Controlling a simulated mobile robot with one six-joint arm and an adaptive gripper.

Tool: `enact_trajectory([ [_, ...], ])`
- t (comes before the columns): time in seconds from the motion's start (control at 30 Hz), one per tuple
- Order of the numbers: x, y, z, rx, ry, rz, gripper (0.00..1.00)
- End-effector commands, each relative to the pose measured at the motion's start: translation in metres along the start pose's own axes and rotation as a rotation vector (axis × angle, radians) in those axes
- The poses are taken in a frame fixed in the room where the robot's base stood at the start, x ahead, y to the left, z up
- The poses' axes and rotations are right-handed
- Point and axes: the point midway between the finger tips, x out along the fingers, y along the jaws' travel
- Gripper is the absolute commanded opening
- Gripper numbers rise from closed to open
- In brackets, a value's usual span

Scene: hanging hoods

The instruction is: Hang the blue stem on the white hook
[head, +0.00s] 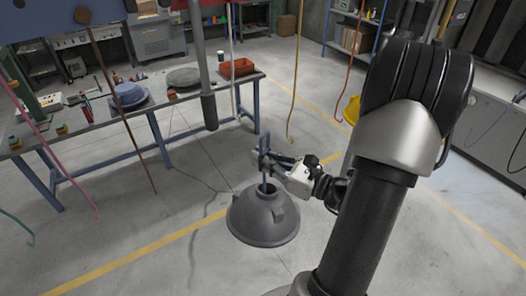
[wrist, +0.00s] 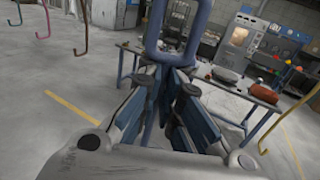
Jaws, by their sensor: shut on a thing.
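The blue stem (head: 265,143) stands upright with a loop at its top. Its lower end meets a dark grey dome-shaped hood (head: 263,218), low over the floor; I cannot tell if the hood touches it. My gripper (head: 266,160) is shut on the stem from the right, below the loop. In the wrist view the stem's blue loop (wrist: 154,36) rises above the fingers (wrist: 168,100). The white hook (head: 239,108) hangs on a long thin rod behind and left of the stem, apart from it. I cannot make it out in the wrist view.
A yellow hook (head: 291,125) hangs right of the white one, and an orange hook (head: 350,108) farther right. Pink (head: 82,193) and teal (head: 27,234) hooks hang left. A workbench (head: 75,158) stands behind. Floor around the hood is open.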

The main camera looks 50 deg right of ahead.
Motion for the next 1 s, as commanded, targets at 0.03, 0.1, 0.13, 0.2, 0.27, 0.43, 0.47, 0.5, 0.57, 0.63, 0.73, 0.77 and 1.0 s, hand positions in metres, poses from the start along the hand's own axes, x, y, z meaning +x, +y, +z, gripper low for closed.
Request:
enact_trajectory([
  [0.03, 0.001, -0.001, 0.002, -0.002, -0.003, 0.0, 0.0],
  [0.1, 0.004, -0.002, 0.001, -0.002, -0.003, 0.001, 0.0],
  [0.13, 0.005, -0.002, 0.001, -0.002, -0.003, 0.001, 0.0],
  [0.2, 0.009, -0.004, 0.0, -0.002, -0.003, 0.001, 0.0],
  [0.27, 0.013, -0.006, 0.0, -0.002, -0.003, 0.002, 0.0],
  [0.43, 0.025, -0.011, 0.0, -0.002, -0.003, 0.002, 0.0],
  [0.47, 0.027, -0.011, -0.001, -0.002, -0.003, 0.002, 0.0],
  [0.5, 0.029, -0.013, -0.001, -0.002, -0.003, 0.002, 0.0],
  [0.57, 0.033, -0.015, -0.001, -0.003, -0.003, 0.001, 0.0],
  [0.63, 0.038, -0.017, -0.001, -0.003, -0.003, 0.002, 0.0],
  [0.73, 0.045, -0.02, -0.001, -0.003, -0.004, 0.001, 0.0],
  [0.77, 0.046, -0.021, -0.001, -0.003, -0.004, 0.002, 0.0],
  [1.0, 0.063, -0.028, -0.002, -0.003, -0.004, 0.002, 0.0],
])
